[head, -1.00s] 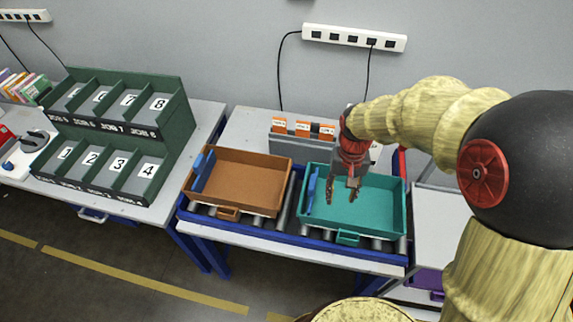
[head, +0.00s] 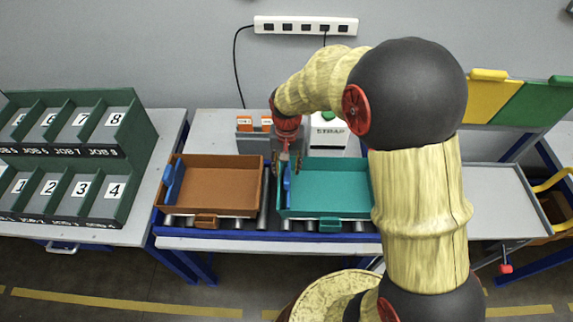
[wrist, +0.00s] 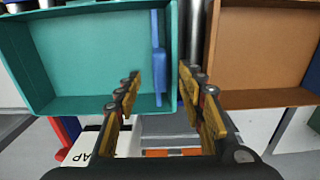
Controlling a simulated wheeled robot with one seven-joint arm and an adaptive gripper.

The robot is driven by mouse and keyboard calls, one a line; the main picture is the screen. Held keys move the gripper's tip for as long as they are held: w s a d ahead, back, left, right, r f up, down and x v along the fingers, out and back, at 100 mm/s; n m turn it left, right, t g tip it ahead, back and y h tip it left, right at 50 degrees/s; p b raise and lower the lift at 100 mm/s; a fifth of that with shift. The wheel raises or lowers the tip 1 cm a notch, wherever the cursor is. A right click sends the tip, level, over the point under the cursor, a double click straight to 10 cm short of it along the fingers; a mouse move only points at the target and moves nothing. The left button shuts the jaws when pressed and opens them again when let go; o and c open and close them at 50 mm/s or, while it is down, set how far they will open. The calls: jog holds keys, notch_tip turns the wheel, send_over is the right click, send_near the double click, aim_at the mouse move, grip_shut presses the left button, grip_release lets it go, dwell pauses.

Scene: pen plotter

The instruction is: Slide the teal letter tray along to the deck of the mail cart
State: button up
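The teal letter tray (head: 325,205) sits on the roller track (head: 270,222), right of a brown tray. It has an upright blue plate (head: 288,183) at its left end and a small handle in front. My gripper (head: 287,165) is above that left end, pointing down. In the wrist view, my open fingers (wrist: 160,75) lie on either side of the blue plate (wrist: 158,60) and the tray's end wall; contact cannot be told. A grey deck (head: 495,200), apparently the mail cart's, is at the right. My arm hides the teal tray's right end and the track beyond.
The brown tray (head: 215,190) is close on the left. A white strap box (head: 332,132) and a grey card holder (head: 250,143) stand behind the trays. A green sorter (head: 70,160) is far left. A yellow handle (head: 555,182) and red knob (head: 505,268) are at the right.

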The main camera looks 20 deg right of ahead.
aim_at(287, 177)
notch_tip(287, 177, down, 7)
jog(key=shift+r+b, duration=0.15)
jog(key=shift+b, duration=0.3)
jog(key=shift+c, duration=0.2)
grip_shut()
dwell(0.7)
